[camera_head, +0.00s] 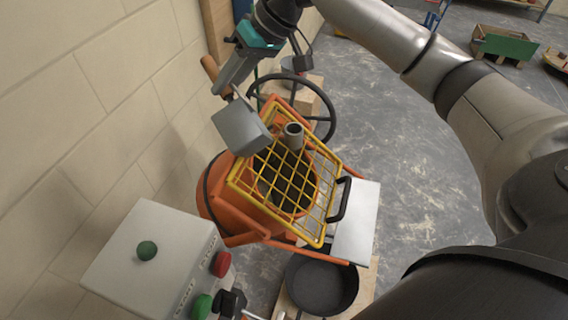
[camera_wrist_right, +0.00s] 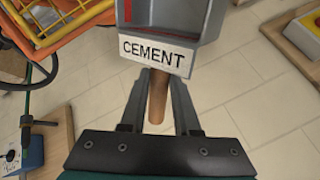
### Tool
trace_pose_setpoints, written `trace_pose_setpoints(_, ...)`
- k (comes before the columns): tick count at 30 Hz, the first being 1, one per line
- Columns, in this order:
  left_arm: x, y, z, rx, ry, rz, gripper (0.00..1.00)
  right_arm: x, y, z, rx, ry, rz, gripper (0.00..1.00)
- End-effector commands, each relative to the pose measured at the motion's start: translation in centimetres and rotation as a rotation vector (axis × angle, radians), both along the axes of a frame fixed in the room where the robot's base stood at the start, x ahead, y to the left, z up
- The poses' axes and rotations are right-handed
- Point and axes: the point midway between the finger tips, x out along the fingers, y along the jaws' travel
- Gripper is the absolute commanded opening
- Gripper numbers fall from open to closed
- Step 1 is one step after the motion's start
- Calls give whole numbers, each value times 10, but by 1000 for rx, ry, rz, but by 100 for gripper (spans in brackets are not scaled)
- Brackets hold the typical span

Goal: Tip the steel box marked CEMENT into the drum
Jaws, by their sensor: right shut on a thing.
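The steel box (camera_head: 240,126) is a small grey scoop-like box with a wooden handle. Its white CEMENT label (camera_wrist_right: 155,54) faces the right wrist view. My right gripper (camera_head: 232,78) is shut on the wooden handle (camera_wrist_right: 157,98), which shows between its fingers. The box is held up at the upper left edge of the yellow grid (camera_head: 318,200); whether it touches the grid I cannot tell. I cannot make out any cement in it. The orange drum (camera_head: 214,190) lies under the grid, its dark mouth seen through the bars. My left gripper is not in view.
A short grey pipe (camera_head: 293,135) stands up at the grid. A black handwheel (camera_head: 328,118) is behind the drum. A control box (camera_head: 150,255) with buttons stands at lower left, and a black pan (camera_head: 322,284) is below. A block wall runs close on the left.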

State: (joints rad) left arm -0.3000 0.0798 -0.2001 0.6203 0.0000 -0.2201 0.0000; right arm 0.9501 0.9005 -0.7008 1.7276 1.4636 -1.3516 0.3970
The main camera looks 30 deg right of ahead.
Motion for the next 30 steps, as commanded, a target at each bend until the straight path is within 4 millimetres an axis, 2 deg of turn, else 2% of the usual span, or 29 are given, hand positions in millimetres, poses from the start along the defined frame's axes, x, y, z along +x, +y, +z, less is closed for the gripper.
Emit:
trace_pose_setpoints(2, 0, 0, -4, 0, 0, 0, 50, 1, 7, -1, -45, -1, 4, 0)
trace_pose_setpoints(6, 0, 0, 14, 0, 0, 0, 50, 1, 9, 3, -79, 10, 0, 0)
trace_pose_setpoints(21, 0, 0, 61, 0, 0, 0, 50, 3, 20, 7, -194, 26, 2, 0)
trace_pose_setpoints(30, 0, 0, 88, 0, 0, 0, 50, 4, 29, -1, -295, 40, 3, 0)
